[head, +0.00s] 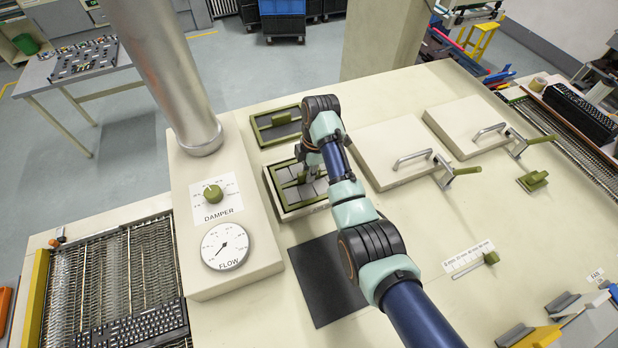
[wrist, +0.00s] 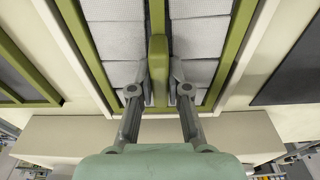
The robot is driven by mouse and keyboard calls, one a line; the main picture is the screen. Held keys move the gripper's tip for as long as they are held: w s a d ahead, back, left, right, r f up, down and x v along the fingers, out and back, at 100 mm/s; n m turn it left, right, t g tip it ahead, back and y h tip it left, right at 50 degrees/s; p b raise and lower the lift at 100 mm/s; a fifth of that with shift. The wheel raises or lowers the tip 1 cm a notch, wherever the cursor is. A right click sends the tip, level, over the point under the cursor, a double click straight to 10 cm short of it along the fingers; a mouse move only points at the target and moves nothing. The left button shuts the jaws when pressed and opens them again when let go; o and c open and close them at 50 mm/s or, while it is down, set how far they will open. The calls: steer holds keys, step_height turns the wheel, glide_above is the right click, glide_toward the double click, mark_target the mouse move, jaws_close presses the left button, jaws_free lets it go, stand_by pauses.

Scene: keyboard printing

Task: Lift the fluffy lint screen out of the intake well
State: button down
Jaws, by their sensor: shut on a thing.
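The lint screen (head: 280,180) has a green frame and pale grey fluffy lint in blocks. It sits at the cream-rimmed intake well (head: 292,215), left of centre in the head view. In the wrist view the lint (wrist: 200,40) lies on both sides of a green central handle bar (wrist: 158,50). My gripper (wrist: 158,92) is closed on this bar, one finger on each side; in the head view my gripper (head: 309,172) is over the screen, and my arm hides part of it. I cannot tell whether the screen is raised from its seat.
A second green-framed dark screen (head: 267,128) with a green handle lies just behind. A black mat (head: 325,285) lies flat in front. The damper and flow panel (head: 215,225) with its thick pipe (head: 165,70) stands left. Lidded boxes (head: 395,145) stand right.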

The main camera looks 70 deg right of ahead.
step_height(320, 180, up, 10)
steer(key=p, duration=0.4)
steer(key=shift+r+p, duration=0.15)
steer(key=shift+p, duration=0.15)
